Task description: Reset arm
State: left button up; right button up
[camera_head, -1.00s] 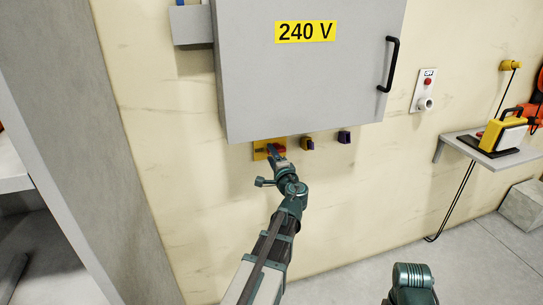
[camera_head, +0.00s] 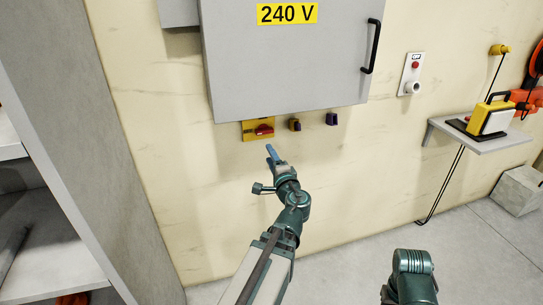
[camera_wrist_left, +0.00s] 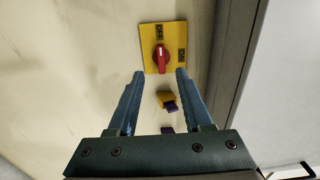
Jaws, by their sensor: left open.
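My left gripper (camera_head: 273,153) is open and empty, below and apart from a yellow switch plate (camera_head: 249,131) under the grey 240 V cabinet. A red rotary knob (camera_head: 264,130) sits on that plate. In the left wrist view the blue fingers (camera_wrist_left: 160,78) are spread, with the red knob (camera_wrist_left: 160,58) seen beyond the gap between them. There the knob's handle lines up with the OFF label, and the ON label is to its right. My right gripper is out of view; only a link of my right arm shows at the bottom.
The grey cabinet (camera_head: 285,65) has a black handle (camera_head: 371,46). Two small sockets, one yellow and purple (camera_head: 295,125) and one purple (camera_head: 332,119), sit beneath it. A shelf (camera_head: 480,138) carries a yellow lamp (camera_head: 492,116) at right. Grey shelving stands at left.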

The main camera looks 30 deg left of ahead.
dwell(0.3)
pick_arm(q)
jog(key=s+d+n+g+h+p, duration=0.1)
jog(key=s+d+g+h+p, duration=0.3)
jog(key=d, duration=0.7)
jog(key=s+d+f+n+g+h+p, duration=0.1)
jog(key=s+d+g+h+p, duration=0.3)
jog(key=s+d+p, duration=0.3)
jog(key=s+d+n+g+h+p, duration=0.2)
jog(key=s+d+p, duration=0.4)
jog(key=d, duration=1)
jog(key=g+h+p, duration=0.1)
jog(key=h+p, duration=0.1)
jog(key=p, duration=0.1)
jog(key=shift+s+d+f+g+h, duration=0.25)
jog(key=shift+d+f+g+h, duration=0.05)
jog(key=shift+d+f+g, duration=0.1)
jog(key=shift+w, duration=0.1)
jog(key=shift+c, duration=0.2)
